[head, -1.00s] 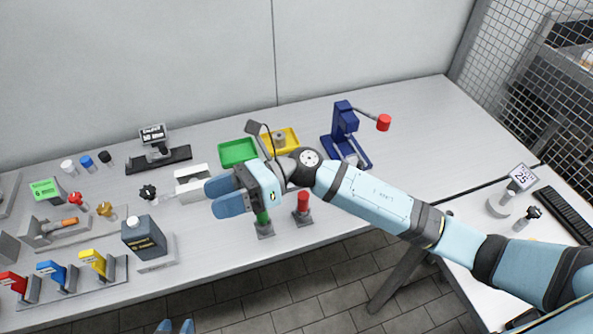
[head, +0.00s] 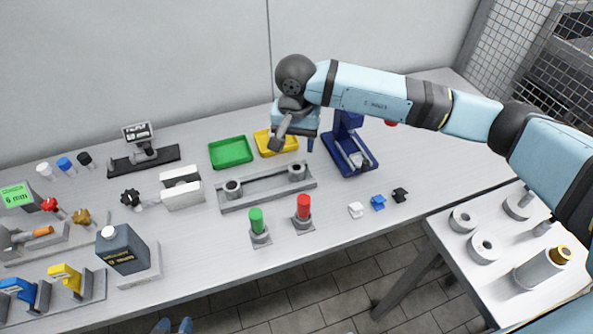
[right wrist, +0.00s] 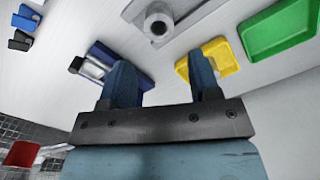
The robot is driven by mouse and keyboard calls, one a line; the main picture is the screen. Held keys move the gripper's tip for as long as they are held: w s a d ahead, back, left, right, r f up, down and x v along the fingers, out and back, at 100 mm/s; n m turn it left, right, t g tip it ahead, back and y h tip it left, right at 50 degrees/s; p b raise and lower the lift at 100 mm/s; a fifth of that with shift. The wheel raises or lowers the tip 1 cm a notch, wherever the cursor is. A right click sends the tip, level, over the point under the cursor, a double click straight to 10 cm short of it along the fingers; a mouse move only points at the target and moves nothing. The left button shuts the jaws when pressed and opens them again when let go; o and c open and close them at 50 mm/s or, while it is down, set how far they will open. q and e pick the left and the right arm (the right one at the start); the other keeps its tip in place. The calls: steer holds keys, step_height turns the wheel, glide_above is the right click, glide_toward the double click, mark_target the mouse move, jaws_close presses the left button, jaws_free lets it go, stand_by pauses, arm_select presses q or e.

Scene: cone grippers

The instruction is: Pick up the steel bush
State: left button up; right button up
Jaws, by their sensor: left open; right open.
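Two grey steel ring-shaped parts, the left one (head: 232,188) and the right one (head: 297,172), stand on a long grey fixture (head: 265,187) mid-table. I cannot tell which steel part is the bush. My right gripper (head: 296,143) is above the table behind the right ring, partly hidden by its own wrist. In the right wrist view its two fingers (right wrist: 165,85) are apart with nothing between them. A steel ring (right wrist: 158,22) shows beyond them on the fixture.
A yellow tray (head: 264,150) is partly hidden behind my right gripper; a green tray (head: 231,152) is beside it. A blue press (head: 350,150) stands to the right. Green (head: 257,220) and red (head: 303,206) posts stand in front. More steel rings (head: 485,247) lie on the right table.

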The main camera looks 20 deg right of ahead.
mark_target(294, 167)
steer(key=f, duration=0.8)
steer(key=shift+a+f+p, duration=0.25)
steer(key=shift+f+p, duration=0.15)
steer(key=c, duration=0.8)
